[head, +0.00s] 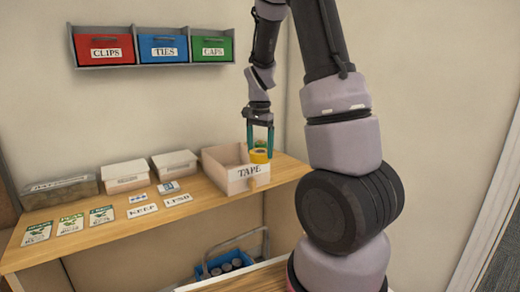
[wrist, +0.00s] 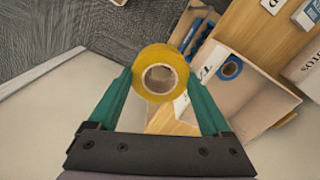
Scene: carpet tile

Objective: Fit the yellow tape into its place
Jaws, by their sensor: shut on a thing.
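The yellow tape (head: 259,156) is a roll held between the two green fingers of my gripper (head: 260,138). In the wrist view the yellow tape (wrist: 160,73) sits upright in the picture between the fingertips of my gripper (wrist: 161,85), its hole facing the camera. The box labelled TAPE (head: 240,182) stands open at the right end of the wooden shelf. In the head view the roll appears in front of or over the box's right part. In the wrist view the box (wrist: 262,112) is to the right of the roll, with a blue roll (wrist: 230,68) inside it.
Lidded white boxes (head: 124,176) stand left of the TAPE box. Several cards and labels (head: 142,210) lie on the shelf (head: 100,236). Red, blue and green bins (head: 160,47) hang on the wall. A blue crate (head: 222,268) with dark items is below.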

